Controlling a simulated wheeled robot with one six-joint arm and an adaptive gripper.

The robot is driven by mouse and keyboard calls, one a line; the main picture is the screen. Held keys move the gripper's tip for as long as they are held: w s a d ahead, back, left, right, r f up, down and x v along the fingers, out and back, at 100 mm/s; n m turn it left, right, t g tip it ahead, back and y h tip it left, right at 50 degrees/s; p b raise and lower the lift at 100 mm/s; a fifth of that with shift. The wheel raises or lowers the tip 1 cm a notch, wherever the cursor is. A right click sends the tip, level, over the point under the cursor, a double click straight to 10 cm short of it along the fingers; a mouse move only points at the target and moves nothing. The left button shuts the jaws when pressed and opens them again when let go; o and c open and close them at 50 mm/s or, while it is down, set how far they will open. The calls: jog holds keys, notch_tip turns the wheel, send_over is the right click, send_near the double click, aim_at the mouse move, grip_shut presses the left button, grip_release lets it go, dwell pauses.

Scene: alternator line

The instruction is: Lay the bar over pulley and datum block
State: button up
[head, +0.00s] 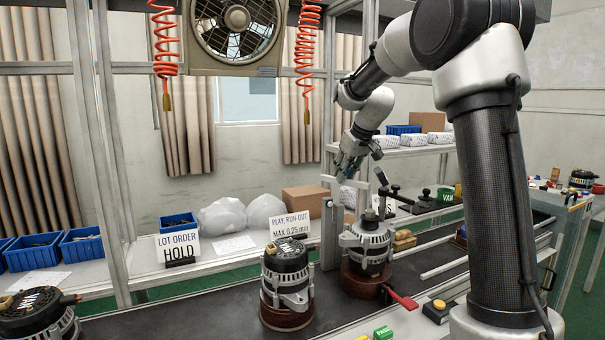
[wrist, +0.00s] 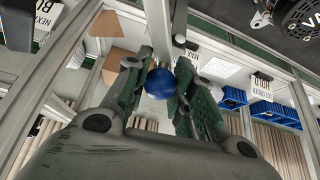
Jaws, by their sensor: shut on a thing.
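My gripper (head: 350,172) is high behind the middle alternator, pointing down. In the wrist view its fingers (wrist: 160,84) are closed around a round blue knob (wrist: 158,84), which appears to be the bar's grip. A pale grey metal bar (wrist: 158,22) runs away beyond the knob; where it ends is unclear. In the head view a pale crosspiece shows below the fingers, apart from the alternator. The middle alternator (head: 368,243) stands upright on a brown round base, its pulley (head: 372,216) on top. I cannot clearly make out the datum block; a grey upright (head: 330,230) stands beside the alternator.
Another alternator (head: 287,275) stands in front left, and a third (head: 38,315) at the left edge. A red lever (head: 402,299) juts from the middle base. A black clamp arm (head: 405,198) is right of the pulley. Signs and blue bins (head: 82,246) line the back shelf.

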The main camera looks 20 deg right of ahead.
aim_at(354, 181)
jog(key=s+d+f+m, duration=0.1)
jog(key=s+d+f+m+h, duration=0.1)
jog(key=m, duration=0.1)
jog(key=shift+s+f+h, duration=0.2)
jog(key=shift+s+h, duration=0.1)
jog(key=shift+s, duration=0.05)
jog(key=shift+f+m, duration=0.1)
jog(key=shift+m, duration=0.3)
jog(key=shift+w+d+m+h, duration=0.1)
jog(key=shift+w+m+h, duration=0.15)
jog(key=shift+m+h, duration=0.4)
jog(key=shift+r, duration=0.2)
jog(key=shift+f, duration=2.45)
jog(key=shift+f, duration=0.6)
jog(key=shift+r, duration=3.55)
